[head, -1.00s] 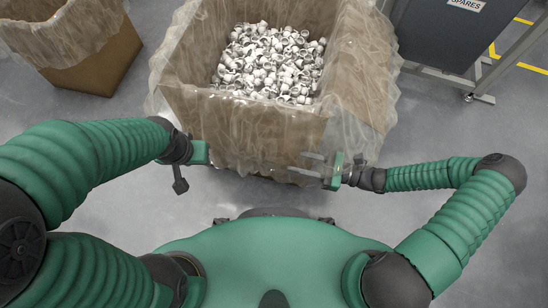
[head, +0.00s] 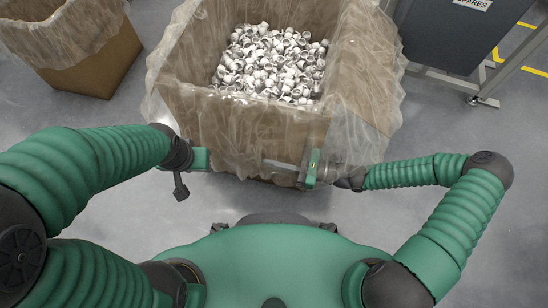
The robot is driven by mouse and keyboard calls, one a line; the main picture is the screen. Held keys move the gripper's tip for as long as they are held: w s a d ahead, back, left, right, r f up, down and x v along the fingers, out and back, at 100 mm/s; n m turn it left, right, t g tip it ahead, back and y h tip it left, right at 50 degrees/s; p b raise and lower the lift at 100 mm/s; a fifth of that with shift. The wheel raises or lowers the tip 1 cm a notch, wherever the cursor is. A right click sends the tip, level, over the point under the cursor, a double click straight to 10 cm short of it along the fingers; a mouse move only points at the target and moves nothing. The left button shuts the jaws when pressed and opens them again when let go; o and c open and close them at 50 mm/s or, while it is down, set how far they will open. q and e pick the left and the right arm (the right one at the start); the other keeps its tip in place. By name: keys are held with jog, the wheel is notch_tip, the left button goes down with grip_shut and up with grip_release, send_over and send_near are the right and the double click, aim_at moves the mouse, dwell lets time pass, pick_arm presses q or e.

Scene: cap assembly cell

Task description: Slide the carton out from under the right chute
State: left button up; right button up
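The carton (head: 235,124) is an open brown box with a loose translucent liner over its rim, standing in front of me in the head view. It holds many white caps (head: 268,66). My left gripper (head: 205,158) is at the carton's near left lower side; its fingers are hidden or too small to tell. My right gripper (head: 278,166) is low at the near wall, toward the right corner, pointing left. One finger shows clearly along the wall, and the liner blurs the rest. I cannot tell whether either gripper touches the carton. No chute can be made out.
A second lined carton (head: 105,62) stands at the back left. A dark grey bin labelled SPARES (head: 455,35) on a metal frame (head: 500,70) stands at the back right. Yellow lines mark the floor behind it. Grey floor is open at the right and between the cartons.

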grip_shut()
jog(key=shift+w, duration=0.1)
dwell(0.9)
